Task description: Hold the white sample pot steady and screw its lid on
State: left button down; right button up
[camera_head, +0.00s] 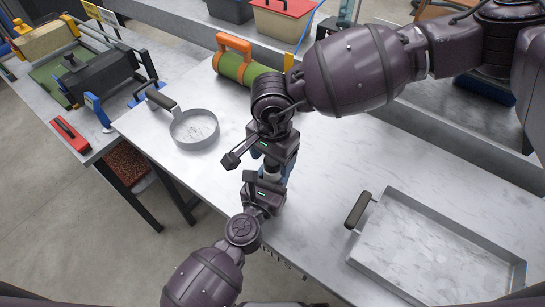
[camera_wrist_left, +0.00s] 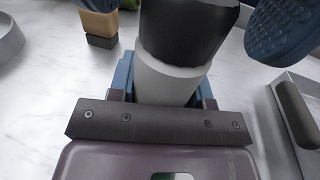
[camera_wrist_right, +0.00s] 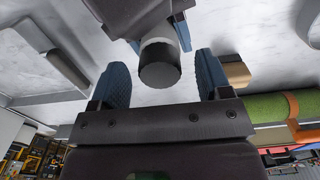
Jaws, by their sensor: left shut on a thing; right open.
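The white sample pot (camera_wrist_left: 165,82) stands upright in my left gripper (camera_wrist_left: 163,92), whose blue fingers are shut around its lower part. A dark lid (camera_wrist_left: 188,30) sits at the pot's top end in the left wrist view; how far it is threaded cannot be told. My right gripper (camera_wrist_right: 162,78) is open, its two blue fingers apart on either side of the dark lid (camera_wrist_right: 160,76), with visible gaps. In the head view the two grippers meet one above the other, and they hide most of the pot.
A round shallow pan (camera_head: 194,129) with a dark handle lies left on the grey table. A green roll (camera_head: 238,68) with an orange handle lies behind. A rectangular tray (camera_head: 430,250) with a dark handle is at right. Bare tabletop lies between tray and grippers.

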notch_tip(320, 180, up, 12)
jog(key=shift+f, duration=0.25)
dwell(0.3)
pick_arm(q)
jog(key=shift+c, duration=2.4)
grip_release()
jog(key=b+v, duration=0.1)
jog(key=v, duration=0.8)
jog(key=shift+s+f+b, duration=0.1)
jog(key=shift+s+b, duration=0.05)
jog(key=shift+b, duration=0.2)
pick_arm(e)
notch_tip(320, 180, down, 2)
pick_arm(q)
jog(key=shift+v, duration=0.8)
pick_arm(e)
jog(key=shift+f, duration=0.15)
